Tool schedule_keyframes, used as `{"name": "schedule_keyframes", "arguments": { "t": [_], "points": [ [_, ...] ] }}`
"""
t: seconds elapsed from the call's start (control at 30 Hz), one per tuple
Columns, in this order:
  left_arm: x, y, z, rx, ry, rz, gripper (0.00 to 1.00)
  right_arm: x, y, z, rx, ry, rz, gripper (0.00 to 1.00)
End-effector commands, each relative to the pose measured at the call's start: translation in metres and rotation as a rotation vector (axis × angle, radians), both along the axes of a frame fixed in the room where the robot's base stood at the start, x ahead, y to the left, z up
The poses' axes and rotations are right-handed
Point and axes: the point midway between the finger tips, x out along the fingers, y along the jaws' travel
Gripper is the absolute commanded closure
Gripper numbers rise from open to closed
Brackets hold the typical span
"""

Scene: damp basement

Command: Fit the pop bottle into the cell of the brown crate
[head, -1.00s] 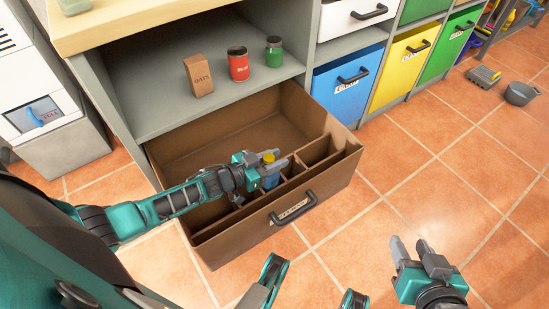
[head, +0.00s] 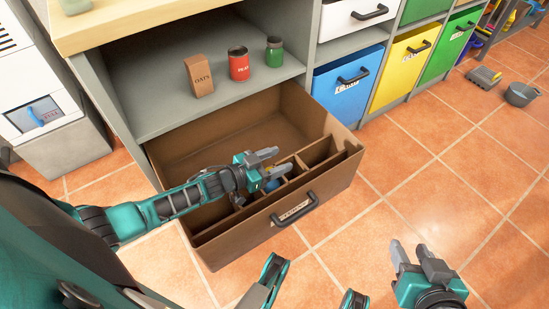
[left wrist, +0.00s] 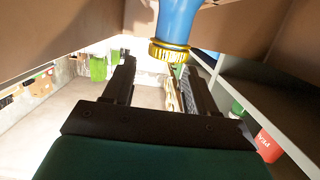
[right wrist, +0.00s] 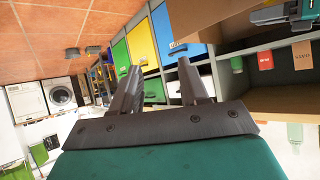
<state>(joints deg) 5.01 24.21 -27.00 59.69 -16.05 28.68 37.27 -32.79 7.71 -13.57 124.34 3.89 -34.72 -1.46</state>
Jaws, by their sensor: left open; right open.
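The pop bottle is blue with a yellow cap. In the head view only a bit of its blue body (head: 272,185) shows, low among the small cells along the front of the brown crate (head: 290,218); my left gripper hides the cap. In the left wrist view the bottle (left wrist: 178,18) has its cap just beyond the fingertips, apart from them. How deep it sits is hidden. My left gripper (head: 280,161) is open and empty, right above the bottle. My right gripper (head: 410,245) is open and empty over the floor, well right of the crate.
The crate is pulled out under a grey shelf (head: 150,108) holding an oats box (head: 198,76), a red can (head: 239,66) and a green jar (head: 274,52). Blue (head: 346,88), yellow (head: 402,66) and green bins stand to the right. The tiled floor at right is mostly clear.

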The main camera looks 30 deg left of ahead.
Motion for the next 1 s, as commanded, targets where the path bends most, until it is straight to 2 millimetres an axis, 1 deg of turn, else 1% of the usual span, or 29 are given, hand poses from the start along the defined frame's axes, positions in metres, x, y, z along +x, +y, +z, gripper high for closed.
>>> {"name": "schedule_keyframes", "arguments": {
  "t": [0.03,0.1,0.27,0.4,0.5,0.6,0.7,1.0],
  "points": [
    [-0.003,-0.001,0.0,0.001,0.007,-0.003,0.43,0.0,0.0,-0.001,0.0,-0.001,0.0,0.56],
    [-0.019,0.01,0.006,0.004,0.013,0.001,0.43,0.001,0.0,0.01,0.0,-0.003,0.0,0.56],
    [-0.051,0.03,0.017,0.003,0.008,0.001,0.43,0.004,-0.002,0.024,-0.001,-0.025,-0.007,0.56],
    [-0.075,0.045,0.024,0.002,0.003,0.001,0.43,0.004,-0.006,0.023,-0.01,-0.022,-0.014,0.56],
    [-0.087,0.054,0.027,0.002,0.002,0.002,0.43,0.002,-0.01,0.022,-0.017,-0.016,-0.018,0.56],
    [-0.095,0.059,0.029,0.001,0.001,0.002,0.43,-0.001,-0.011,0.02,-0.019,-0.01,-0.019,0.56],
    [-0.099,0.062,0.03,0.002,-0.002,0.003,0.43,-0.003,-0.011,0.017,-0.021,-0.004,-0.019,0.56],
    [-0.1,0.062,0.03,0.001,-0.003,0.003,0.43,-0.004,-0.011,0.017,-0.021,-0.004,-0.018,0.56]
  ]
}}
